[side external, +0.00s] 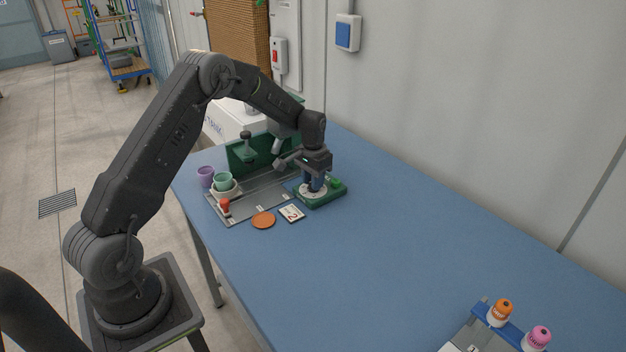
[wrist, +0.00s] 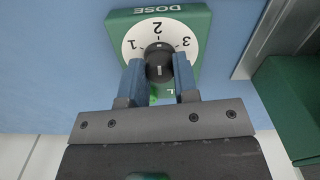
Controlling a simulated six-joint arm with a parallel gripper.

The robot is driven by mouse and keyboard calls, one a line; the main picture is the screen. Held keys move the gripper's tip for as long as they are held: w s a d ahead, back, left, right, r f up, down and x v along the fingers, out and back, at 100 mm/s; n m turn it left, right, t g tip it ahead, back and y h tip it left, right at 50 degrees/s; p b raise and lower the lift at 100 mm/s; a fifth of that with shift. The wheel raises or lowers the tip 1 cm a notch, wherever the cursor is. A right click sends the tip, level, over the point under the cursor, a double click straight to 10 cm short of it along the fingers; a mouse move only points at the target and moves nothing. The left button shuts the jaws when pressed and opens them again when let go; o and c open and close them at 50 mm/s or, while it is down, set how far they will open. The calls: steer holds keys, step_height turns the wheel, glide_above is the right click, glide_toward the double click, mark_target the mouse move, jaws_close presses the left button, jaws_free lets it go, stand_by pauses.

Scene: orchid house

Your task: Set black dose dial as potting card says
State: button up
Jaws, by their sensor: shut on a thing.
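The black dose dial (wrist: 158,65) sits on a white face numbered 1, 2 and 3, on a green base (wrist: 203,22) marked DOSE. In the wrist view the lettering is upside down. My gripper (wrist: 159,72) has its blue fingers on either side of the dial and is shut on it. Pale marks show on the dial's top, and one appears to lie toward the 2. In the side view my gripper (side external: 313,187) points down over the green base (side external: 322,200) and hides the dial. The potting card (side external: 291,213) lies in front, with a small red figure that looks like a 2.
A grey tray (side external: 245,211) beside the base holds a red-knobbed lever (side external: 225,205) and a green pot (side external: 223,182). A purple pot (side external: 205,176) and an orange disc (side external: 263,220) are near. Capped bottles (side external: 500,313) stand at front right. The middle of the blue table is clear.

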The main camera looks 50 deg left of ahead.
steer(key=shift+r, duration=0.1)
stand_by(0.4)
steer(key=o, duration=0.9)
steer(key=shift+r, duration=6.9)
